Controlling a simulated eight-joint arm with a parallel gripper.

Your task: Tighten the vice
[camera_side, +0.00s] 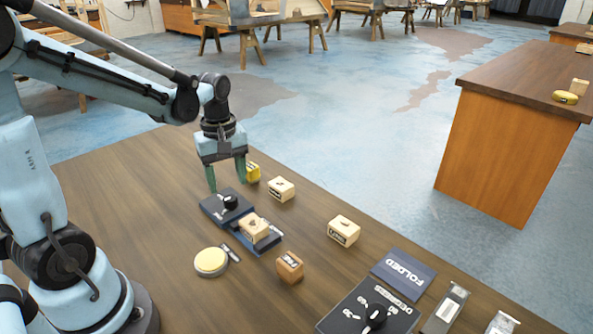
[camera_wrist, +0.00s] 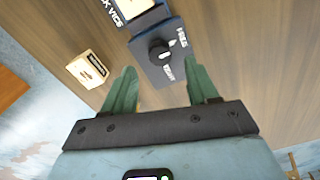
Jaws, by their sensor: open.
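The vice (camera_side: 268,243) is a dark blue unit on the wooden table, with a pale wooden block (camera_side: 253,227) sitting at it. Beside it is a dark panel with a black round knob (camera_side: 230,202). The knob also shows in the wrist view (camera_wrist: 159,50), on its panel (camera_wrist: 188,72), with part of a vice label above left. My gripper (camera_side: 226,182) points down just above and behind the knob, its green fingers apart. In the wrist view, the knob lies beyond the empty gap between the fingertips (camera_wrist: 162,75). How tight the vice is cannot be told.
Pale wooden blocks (camera_side: 281,189) (camera_side: 344,231) stand right of the vice, a yellow block (camera_side: 253,172) close behind my gripper. A brown block (camera_side: 289,267) and a yellow disc (camera_side: 210,261) are in front. A dial panel (camera_side: 350,313) and FOLDED sign (camera_side: 403,274) lie front right. The left table is clear.

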